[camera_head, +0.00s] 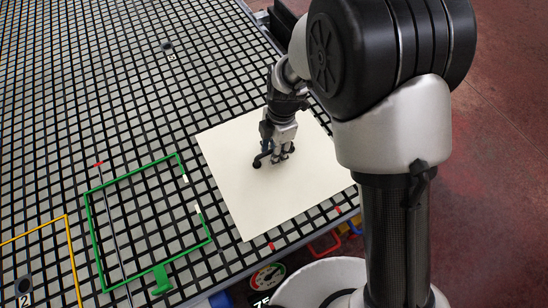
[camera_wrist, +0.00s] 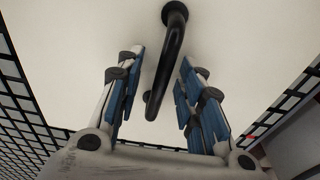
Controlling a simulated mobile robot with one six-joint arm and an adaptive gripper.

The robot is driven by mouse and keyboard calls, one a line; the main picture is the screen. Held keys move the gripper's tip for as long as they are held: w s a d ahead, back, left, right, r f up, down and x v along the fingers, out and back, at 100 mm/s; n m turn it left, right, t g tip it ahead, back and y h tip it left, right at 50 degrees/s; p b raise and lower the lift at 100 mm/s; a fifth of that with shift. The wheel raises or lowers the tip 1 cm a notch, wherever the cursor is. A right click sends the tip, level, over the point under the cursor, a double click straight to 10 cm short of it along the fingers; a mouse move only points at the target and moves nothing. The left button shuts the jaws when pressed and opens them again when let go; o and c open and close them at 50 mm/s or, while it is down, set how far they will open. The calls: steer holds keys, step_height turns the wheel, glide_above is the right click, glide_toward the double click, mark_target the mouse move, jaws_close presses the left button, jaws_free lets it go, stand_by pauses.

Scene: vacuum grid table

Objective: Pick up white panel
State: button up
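The white panel (camera_head: 240,200) is a flat cream-white square lying on the grid table near its right edge. A black bar handle (camera_head: 260,160) stands on it. In the wrist view the panel (camera_wrist: 250,45) fills the upper part, and the black handle (camera_wrist: 172,60) runs down the middle. My gripper (camera_head: 277,158) is low over the panel at the handle. In the wrist view my gripper (camera_wrist: 158,85) is open, with blue-padded fingers on both sides of the handle. Gaps show between the handle and the fingers. The far end of the handle is partly hidden in the head view.
The black grid table (camera_head: 90,90) spreads to the left and is mostly bare. A green frame (camera_head: 150,172) lies left of the panel, and a yellow frame (camera_head: 70,245) lies further left. A round gauge (camera_head: 267,277) is below the table's front edge.

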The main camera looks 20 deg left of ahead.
steer(key=shift+c, duration=0.2)
jaws_close()
steer(key=shift+r, duration=0.1)
stand_by(0.7)
